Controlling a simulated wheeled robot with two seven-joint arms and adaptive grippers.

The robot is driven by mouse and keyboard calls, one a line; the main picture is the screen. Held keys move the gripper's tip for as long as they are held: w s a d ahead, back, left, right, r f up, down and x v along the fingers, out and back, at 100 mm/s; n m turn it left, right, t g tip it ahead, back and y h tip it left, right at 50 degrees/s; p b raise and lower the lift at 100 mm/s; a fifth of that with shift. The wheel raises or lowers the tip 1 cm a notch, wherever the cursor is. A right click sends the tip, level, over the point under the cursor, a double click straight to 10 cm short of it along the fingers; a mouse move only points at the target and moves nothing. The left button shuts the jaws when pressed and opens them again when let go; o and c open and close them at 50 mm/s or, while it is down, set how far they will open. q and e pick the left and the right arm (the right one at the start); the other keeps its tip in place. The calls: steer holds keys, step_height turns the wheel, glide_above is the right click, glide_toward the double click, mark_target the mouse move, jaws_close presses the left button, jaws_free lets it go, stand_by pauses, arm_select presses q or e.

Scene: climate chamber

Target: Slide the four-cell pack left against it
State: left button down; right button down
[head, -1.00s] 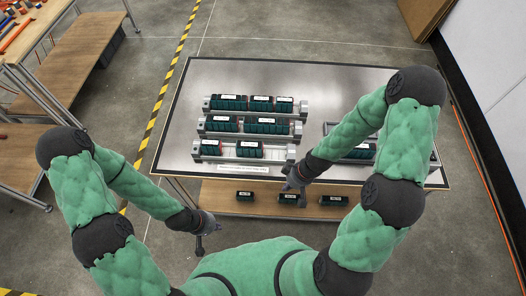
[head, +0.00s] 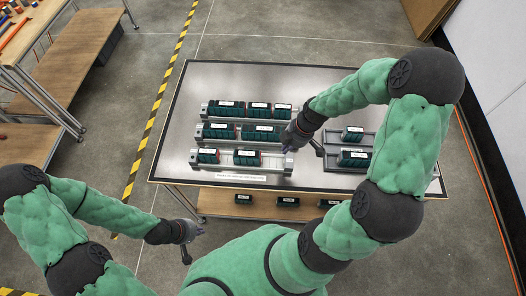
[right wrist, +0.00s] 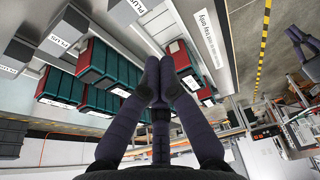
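Three rails hold teal packs with white labels in the head view. The middle rail carries a shorter pack (head: 217,132) on the left and a longer pack (head: 260,134) on the right, with a narrow gap between them. I cannot count cells here. The front rail has two packs, left (head: 207,157) and right (head: 247,159), with a gap between. My right gripper (head: 289,147) is at the right end of these rails. In the right wrist view its fingers (right wrist: 157,72) meet, with red-ended teal packs on either side; contact is unclear. My left gripper (head: 197,232) is off the table's front edge; its fingers are too small to judge.
The back rail (head: 204,108) carries several packs. A grey tray (head: 325,150) with packs stands to the right, close to my right forearm. A white sign strip (head: 241,177) lies before the front rail. More packs (head: 288,202) lie on the shelf below.

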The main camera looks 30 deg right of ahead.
mark_target(247, 158)
steer(key=b+x, duration=0.1)
steer(key=x, duration=0.8)
steer(key=shift+f+b, duration=0.25)
steer(key=shift+b, duration=0.1)
steer(key=a, duration=0.1)
steer(key=w+a, duration=0.1)
steer(key=shift+w+a+f, duration=0.2)
steer(key=shift+w+a, duration=0.4)
steer(key=shift+a, duration=0.2)
